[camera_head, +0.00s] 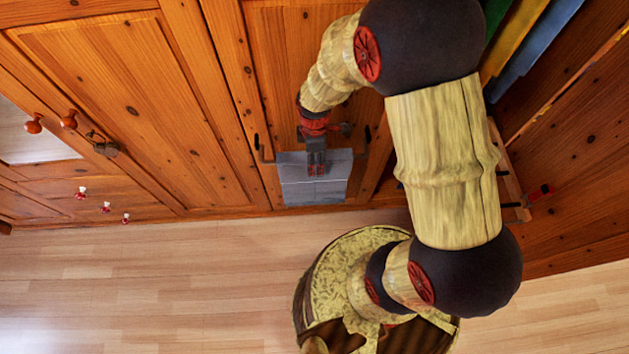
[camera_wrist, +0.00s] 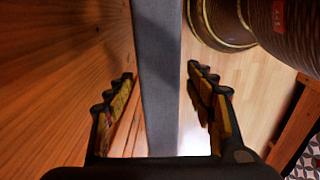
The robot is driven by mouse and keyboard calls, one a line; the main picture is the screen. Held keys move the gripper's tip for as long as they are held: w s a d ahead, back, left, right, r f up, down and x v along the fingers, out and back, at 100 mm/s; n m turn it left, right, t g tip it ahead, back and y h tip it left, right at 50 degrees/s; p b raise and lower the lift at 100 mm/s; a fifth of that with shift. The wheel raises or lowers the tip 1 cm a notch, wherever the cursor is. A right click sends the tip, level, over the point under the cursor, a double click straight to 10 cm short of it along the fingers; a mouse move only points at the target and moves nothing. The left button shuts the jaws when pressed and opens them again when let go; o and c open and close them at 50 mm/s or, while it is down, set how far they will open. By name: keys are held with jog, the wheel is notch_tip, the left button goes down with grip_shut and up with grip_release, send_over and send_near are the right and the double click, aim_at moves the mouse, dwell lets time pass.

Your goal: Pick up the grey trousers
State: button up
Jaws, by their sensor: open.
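The grey trousers (camera_head: 298,190) show as a folded grey piece of cloth, in front of the wooden wardrobe door. My gripper (camera_head: 316,168) is over their upper part, with its red-tipped fingers pointing down the picture. In the wrist view the trousers (camera_wrist: 158,70) run as a narrow grey strip between the two fingers of my gripper (camera_wrist: 158,85). The fingers are spread apart, with a visible gap on each side of the cloth. How the trousers are held up is hard to tell.
Wooden wardrobe doors (camera_head: 125,95) stand behind and left of the trousers, with red knobs and a lock. Green, yellow and blue hanging cloths (camera_head: 535,45) are at the upper right. The light wooden floor (camera_head: 170,275) is clear at the lower left.

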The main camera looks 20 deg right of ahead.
jog(key=shift+f, duration=0.85)
jog(key=shift+r, duration=0.1)
jog(key=shift+c, duration=0.7)
grip_shut()
